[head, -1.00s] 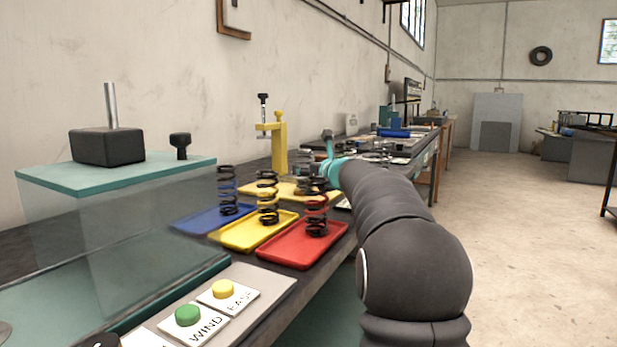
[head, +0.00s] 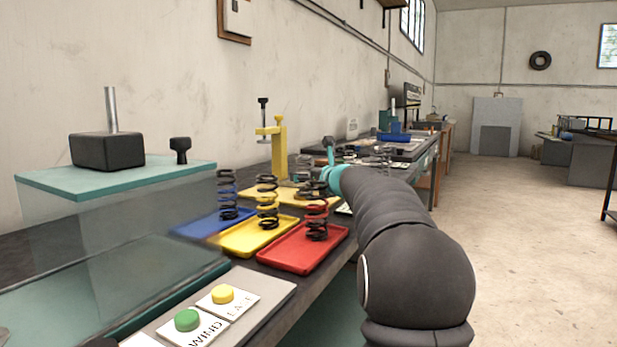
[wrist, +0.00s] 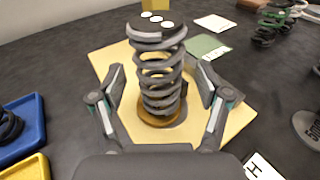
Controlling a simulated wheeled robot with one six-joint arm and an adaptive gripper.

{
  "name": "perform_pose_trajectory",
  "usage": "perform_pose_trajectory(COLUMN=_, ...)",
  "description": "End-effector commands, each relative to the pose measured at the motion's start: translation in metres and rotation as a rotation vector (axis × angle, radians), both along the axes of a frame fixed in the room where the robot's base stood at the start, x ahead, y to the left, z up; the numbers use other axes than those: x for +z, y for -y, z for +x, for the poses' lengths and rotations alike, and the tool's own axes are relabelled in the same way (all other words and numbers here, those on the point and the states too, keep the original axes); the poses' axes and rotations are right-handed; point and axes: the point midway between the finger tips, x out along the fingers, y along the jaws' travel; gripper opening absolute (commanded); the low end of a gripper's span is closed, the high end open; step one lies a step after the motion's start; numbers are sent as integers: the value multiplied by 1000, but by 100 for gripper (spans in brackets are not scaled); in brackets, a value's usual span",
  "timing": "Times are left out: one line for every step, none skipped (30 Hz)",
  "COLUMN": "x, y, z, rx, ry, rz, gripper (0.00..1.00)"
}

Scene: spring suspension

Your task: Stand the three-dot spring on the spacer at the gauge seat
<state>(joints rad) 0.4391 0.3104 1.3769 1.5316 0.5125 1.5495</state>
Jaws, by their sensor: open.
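The three-dot spring (wrist: 160,75), dark grey with three white dots on its top cap, stands about upright in the wrist view. Its foot is at a brass-coloured ring, the spacer (wrist: 148,118), on the yellow plate of the gauge seat (wrist: 222,108). Whether the foot sits fully flat on the ring cannot be told. My gripper (wrist: 162,84) is open, with one finger on each side of the spring and gaps showing. In the head view the yellow gauge post (head: 279,150) rises from the yellow plate (head: 258,194); my gripper there is mostly hidden behind springs and my arm.
Springs stand in a blue tray (head: 190,227), a yellow tray (head: 232,240) and a red tray (head: 285,256). A clear-walled press with a teal top (head: 60,182) is at left, near green (head: 187,319) and yellow (head: 222,294) buttons. More springs (wrist: 270,22) stand beyond the plate.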

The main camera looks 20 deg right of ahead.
Motion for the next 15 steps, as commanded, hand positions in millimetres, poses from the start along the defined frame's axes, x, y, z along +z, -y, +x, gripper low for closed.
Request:
perform_pose_trajectory(x=1, y=1, z=-7, rx=-2, ry=2, rz=-1, gripper=76)
perform_pose_trajectory(x=2, y=1, z=-11, rx=-2, ry=2, rz=-1, gripper=76)
perform_pose_trajectory(x=2, y=2, z=-17, rx=-2, ry=1, rz=-1, gripper=76)
perform_pose_trajectory(x=3, y=2, z=-22, rx=-3, ry=2, rz=-1, gripper=76)
perform_pose_trajectory(x=3, y=2, z=-27, rx=-2, ry=2, rz=-1, gripper=76)
perform_pose_trajectory(x=4, y=3, z=-36, rx=-2, ry=2, rz=-1, gripper=76)
perform_pose_trajectory(x=5, y=4, z=-42, rx=-2, ry=2, rz=-1, gripper=76)
perform_pose_trajectory(x=5, y=4, z=-48, rx=-3, ry=2, rz=-1, gripper=76)
perform_pose_trajectory(x=6, y=4, z=-56, rx=-3, ry=2, rz=-2, gripper=76)
perform_pose_trajectory(x=7, y=5, z=-62, rx=-2, ry=2, rz=-1, gripper=76)
perform_pose_trajectory(x=8, y=6, z=-68, rx=-2, ry=2, rz=-2, gripper=76)
perform_pose_trajectory(x=9, y=7, z=-76, rx=-2, ry=1, rz=-1, gripper=76)
perform_pose_trajectory(x=10, y=7, z=-81, rx=-3, ry=2, rz=-2, gripper=76)
perform_pose_trajectory(x=10, y=7, z=-86, rx=-2, ry=2, rz=-1, gripper=76)
perform_pose_trajectory(x=11, y=7, z=-92, rx=-2, ry=1, rz=-1, gripper=76)
